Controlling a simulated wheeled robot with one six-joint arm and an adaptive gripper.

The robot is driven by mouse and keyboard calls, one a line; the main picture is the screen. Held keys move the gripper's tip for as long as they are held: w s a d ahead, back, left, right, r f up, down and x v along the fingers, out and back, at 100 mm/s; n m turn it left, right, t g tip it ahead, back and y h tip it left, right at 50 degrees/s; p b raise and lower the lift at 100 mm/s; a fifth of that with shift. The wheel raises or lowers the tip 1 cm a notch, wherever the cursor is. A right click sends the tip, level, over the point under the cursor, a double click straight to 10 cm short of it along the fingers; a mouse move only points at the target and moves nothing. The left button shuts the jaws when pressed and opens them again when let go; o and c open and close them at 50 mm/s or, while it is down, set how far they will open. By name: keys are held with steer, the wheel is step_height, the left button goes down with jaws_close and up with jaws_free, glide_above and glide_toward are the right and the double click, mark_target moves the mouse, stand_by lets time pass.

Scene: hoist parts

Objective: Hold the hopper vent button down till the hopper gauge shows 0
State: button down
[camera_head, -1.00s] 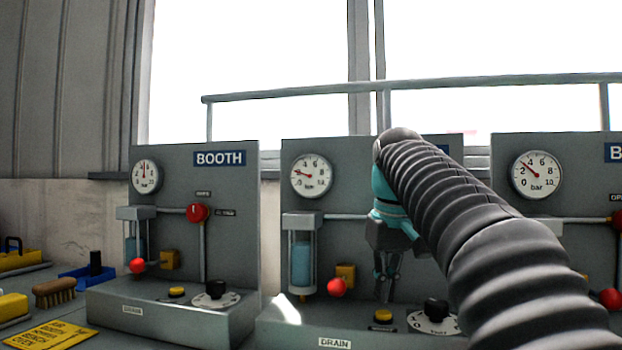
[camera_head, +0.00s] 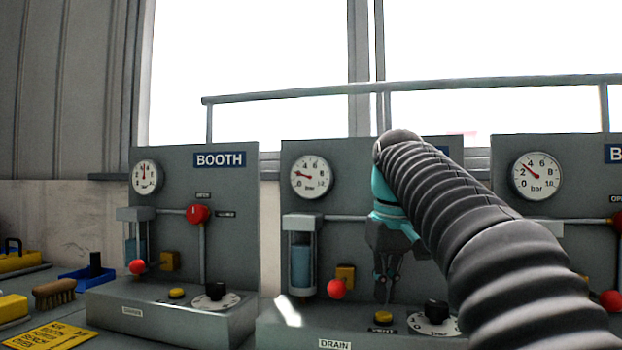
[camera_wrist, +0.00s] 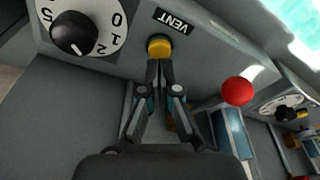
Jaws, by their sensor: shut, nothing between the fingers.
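My gripper (camera_head: 383,300) is shut and empty, pointing down in front of the middle panel (camera_head: 270,230). Its fingertips are just above the yellow vent button (camera_head: 384,317), with a small gap in the head view. In the wrist view the closed fingertips (camera_wrist: 160,64) overlap the near edge of the yellow button (camera_wrist: 159,46), beside the VENT label (camera_wrist: 174,22); contact cannot be told there. The middle panel's gauge (camera_head: 311,177) has its red needle pointing left, near 2. My arm hides most of that panel's name plate, so its name cannot be read.
A black dial knob (camera_head: 436,310) stands right of the button. A red ball knob (camera_head: 337,289) and a blue-filled cylinder (camera_head: 301,266) are to its left. The BOOTH panel (camera_head: 230,230) stands left; another gauge (camera_head: 537,176) is at right.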

steer(key=shift+f, duration=0.1)
steer(key=shift+f+b, duration=0.3)
steer(key=shift+f, duration=0.05)
steer(key=shift+f+b, duration=0.6)
steer(key=shift+f, duration=0.25)
steer(key=shift+r, duration=0.15)
stand_by(1.0)
step_height(320, 180, up, 5)
steer(key=p, duration=0.5)
steer(key=shift+f, duration=0.2)
steer(key=shift+r+p, duration=0.35)
steer(key=shift+r, duration=0.8)
steer(key=shift+s, duration=0.1)
